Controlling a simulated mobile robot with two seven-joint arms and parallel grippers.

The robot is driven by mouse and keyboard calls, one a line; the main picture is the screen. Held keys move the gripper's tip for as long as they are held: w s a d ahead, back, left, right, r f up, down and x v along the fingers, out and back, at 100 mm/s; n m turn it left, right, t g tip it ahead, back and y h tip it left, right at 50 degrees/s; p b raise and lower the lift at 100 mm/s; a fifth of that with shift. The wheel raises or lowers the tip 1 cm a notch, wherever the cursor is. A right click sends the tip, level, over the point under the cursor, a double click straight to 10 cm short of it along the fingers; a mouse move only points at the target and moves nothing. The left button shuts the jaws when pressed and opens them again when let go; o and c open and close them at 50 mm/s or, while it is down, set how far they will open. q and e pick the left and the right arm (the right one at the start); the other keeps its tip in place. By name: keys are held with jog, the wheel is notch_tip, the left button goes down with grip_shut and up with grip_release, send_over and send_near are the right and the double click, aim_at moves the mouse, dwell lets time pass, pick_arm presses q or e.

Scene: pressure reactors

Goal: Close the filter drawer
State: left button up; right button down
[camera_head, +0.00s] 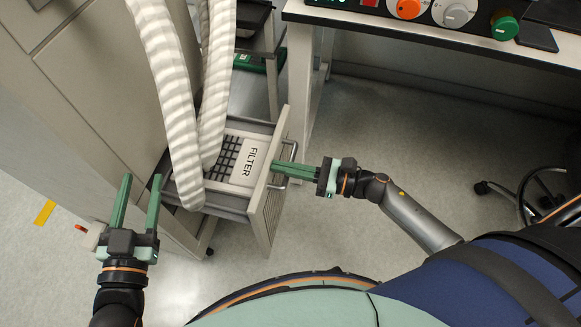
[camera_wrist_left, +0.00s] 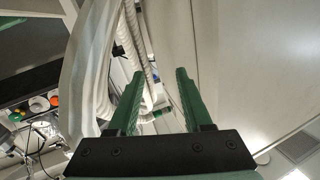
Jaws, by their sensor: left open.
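The filter drawer (camera_head: 264,200) stands pulled out of the grey cabinet in the head view. A white panel marked FILTER (camera_head: 248,162) and a dark grid lie inside it. Its front carries a metal bar handle (camera_head: 293,152). My right gripper (camera_head: 275,168) has its fingers close together, pointing left at the drawer front and overlapping the handle; whether they touch it is unclear. My left gripper (camera_head: 139,180) is open and empty, left of the drawer and beside the cabinet. Its fingers also show apart in the left wrist view (camera_wrist_left: 159,75).
Pale ribbed hoses (camera_head: 167,90) hang in front of the cabinet and over the drawer's left part. A bench (camera_head: 420,35) with coloured knobs stands at the upper right. A wheeled chair base (camera_head: 530,190) is at the right.

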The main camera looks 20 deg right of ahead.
jog(key=b+x, duration=0.1)
jog(key=x, duration=0.4)
jog(key=shift+w+a+b, duration=0.2)
jog(key=shift+a+b, duration=0.05)
jog(key=shift+b, duration=0.1)
jog(key=b+x, duration=0.2)
jog(key=x, duration=0.4)
jog(key=shift+x, duration=0.85)
pick_arm(q)
jog(key=s+d+r+m+t+h+b, duration=0.1)
jog(key=s+r+m+t+h, duration=0.1)
jog(key=r+h, duration=0.3)
jog(key=s+d+r+m+t+h+b, duration=0.1)
jog(key=s+r+m+h, duration=0.4)
jog(key=r, duration=0.5)
jog(key=shift+t+b, duration=0.4)
jog(key=shift+t, duration=0.4)
pick_arm(e)
jog(key=x, duration=0.7)
jog(key=shift+w, duration=0.1)
pick_arm(q)
jog(key=shift+s, duration=0.1)
